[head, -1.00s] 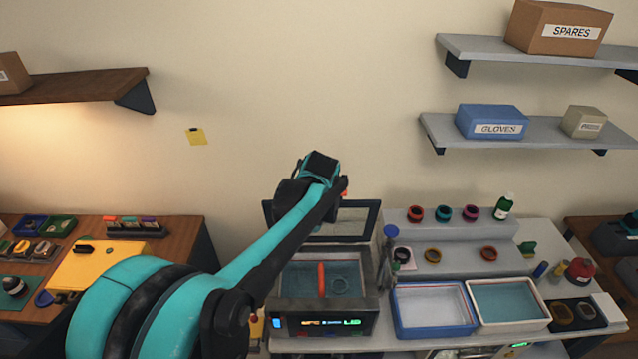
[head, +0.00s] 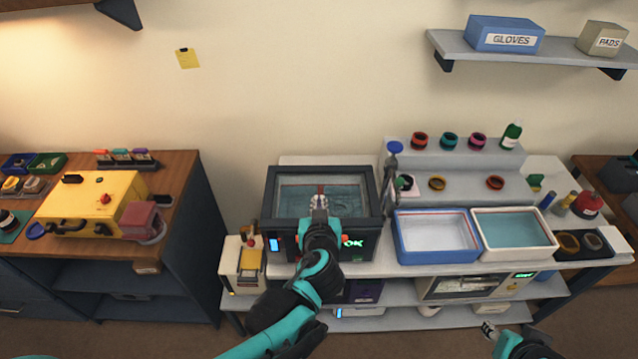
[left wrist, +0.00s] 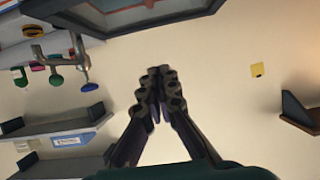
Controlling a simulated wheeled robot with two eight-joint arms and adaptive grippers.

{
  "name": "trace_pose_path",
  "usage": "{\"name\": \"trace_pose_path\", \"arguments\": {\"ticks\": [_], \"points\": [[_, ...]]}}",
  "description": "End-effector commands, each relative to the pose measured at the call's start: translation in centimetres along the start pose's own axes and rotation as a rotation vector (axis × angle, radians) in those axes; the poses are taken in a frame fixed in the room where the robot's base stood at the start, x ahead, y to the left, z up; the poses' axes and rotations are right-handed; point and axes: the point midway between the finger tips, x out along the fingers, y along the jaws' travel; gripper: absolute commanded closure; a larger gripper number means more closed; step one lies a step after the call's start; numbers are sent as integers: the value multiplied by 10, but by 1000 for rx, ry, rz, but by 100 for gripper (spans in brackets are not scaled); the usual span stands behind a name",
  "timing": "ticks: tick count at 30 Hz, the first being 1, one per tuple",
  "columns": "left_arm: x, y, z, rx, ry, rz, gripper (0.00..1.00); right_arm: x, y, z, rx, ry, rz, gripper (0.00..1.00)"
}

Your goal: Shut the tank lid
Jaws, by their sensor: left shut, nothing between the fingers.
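The tank (head: 366,247) stands on the bench, with a lit display on its front. Its dark-framed lid (head: 320,169) appears to lie flat over the top, with blue liquid showing through its clear pane. I cannot tell whether it is fully seated. My left gripper (head: 318,201) is shut and empty at the front part of the lid; I cannot tell if it touches. In the left wrist view, its fingers (left wrist: 157,92) are together, with a dark frame (left wrist: 125,25) beyond them at the top. My right gripper (head: 489,330) shows only partly at the bottom; its jaw state is unclear.
A blue-rimmed tray (head: 437,258) and a cream tray (head: 515,255) stand right of the tank. A metal stand with a blue knob (head: 394,147) is close by the tank's right side. A yellow machine (head: 95,207) sits on the left wooden table.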

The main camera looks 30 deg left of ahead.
Motion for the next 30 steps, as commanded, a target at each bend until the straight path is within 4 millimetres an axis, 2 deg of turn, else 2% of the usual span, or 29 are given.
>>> {"name": "trace_pose_path", "arguments": {"ticks": [1,3,9,12,21,30], "points": [[2,1,24,1,-1,3,100,15,0,11,0,0,0,60],[2,1,44,1,0,3,100,27,0,19,0,0,0,60],[6,0,91,0,-1,1,100,56,0,40,0,0,0,60],[10,0,109,1,0,0,100,68,0,49,0,0,0,60],[18,0,138,-3,-5,-1,100,88,0,63,0,0,0,60],[19,0,143,-5,-7,-3,100,92,0,65,0,0,0,60]]}}
